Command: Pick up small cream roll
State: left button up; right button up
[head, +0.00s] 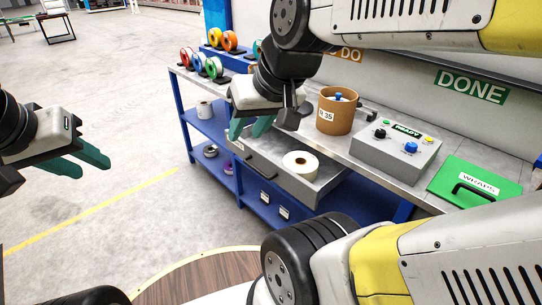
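My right gripper (250,128), with teal fingers, hangs in front of the bench, up and left of the roll. Its fingers are apart with nothing seen between them. My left gripper (85,161) is far to the left over the open floor, its teal fingers apart and empty. Neither gripper touches the roll.
The bench top carries a brown tub (336,115), a grey control box (395,148) and a green WRAPS panel (474,182). Several coloured spools (198,64) stand at its far end. Another pale roll (204,110) sits on the blue shelf. Floor at left is clear.

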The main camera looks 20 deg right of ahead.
aim_at(304, 164)
jog(key=i+l+z, duration=0.15)
jog(key=z, duration=0.2)
jog(key=i+l+z, duration=0.2)
jog(key=z, duration=0.2)
jog(key=i+l+z, duration=0.1)
jog(key=z, duration=0.25)
jog(key=i, duration=0.05)
